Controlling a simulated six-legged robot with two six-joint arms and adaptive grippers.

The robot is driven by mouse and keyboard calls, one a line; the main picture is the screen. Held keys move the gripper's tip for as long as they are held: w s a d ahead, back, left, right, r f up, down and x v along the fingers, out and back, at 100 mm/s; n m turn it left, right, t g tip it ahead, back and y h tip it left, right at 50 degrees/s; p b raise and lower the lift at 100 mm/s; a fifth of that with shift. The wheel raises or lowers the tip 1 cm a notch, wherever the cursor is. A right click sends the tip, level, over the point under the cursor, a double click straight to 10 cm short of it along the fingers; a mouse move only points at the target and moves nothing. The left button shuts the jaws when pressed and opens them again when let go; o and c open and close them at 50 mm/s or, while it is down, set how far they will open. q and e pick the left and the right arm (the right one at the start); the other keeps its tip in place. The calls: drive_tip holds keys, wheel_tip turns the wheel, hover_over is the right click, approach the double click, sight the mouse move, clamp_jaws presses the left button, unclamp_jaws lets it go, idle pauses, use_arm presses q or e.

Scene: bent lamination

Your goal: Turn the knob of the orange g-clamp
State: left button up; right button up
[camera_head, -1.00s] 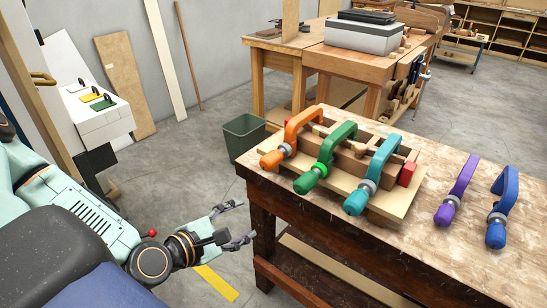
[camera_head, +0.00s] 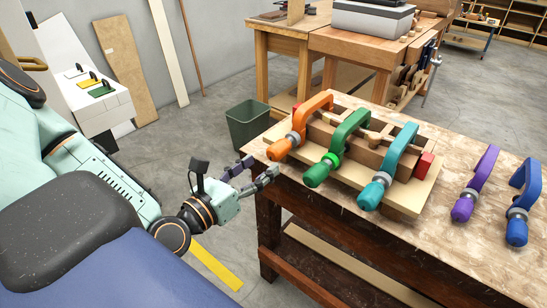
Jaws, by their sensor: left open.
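The orange g-clamp (camera_head: 305,117) sits at the left end of the wooden lamination form (camera_head: 420,195) on the workbench. Its orange knob (camera_head: 279,149) points toward the front left, near the bench's left corner. My left gripper (camera_head: 258,171) is open and empty, beside the bench's left edge and just left of and below the orange knob, apart from it in the picture. Its two dark-tipped fingers point right toward the bench. My right gripper is not in view.
A green clamp (camera_head: 349,131) and a teal clamp (camera_head: 398,157) stand right of the orange one on the form. Purple (camera_head: 483,172) and blue (camera_head: 525,191) clamps stand farther right. A green bin (camera_head: 248,125) stands on the floor behind my gripper.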

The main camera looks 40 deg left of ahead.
sight(271, 156)
use_arm(q)
drive_tip(key=w+b, duration=0.2)
drive_tip(key=w, duration=0.1)
drive_tip(key=shift+w+f, duration=0.15)
drive_tip(key=shift+w+d+b, duration=0.15)
drive_tip(key=shift+w+b, duration=0.45)
drive_tip(key=shift+w, duration=0.6)
drive_tip(key=shift+c, duration=0.5)
drive_tip(key=c, duration=1.1)
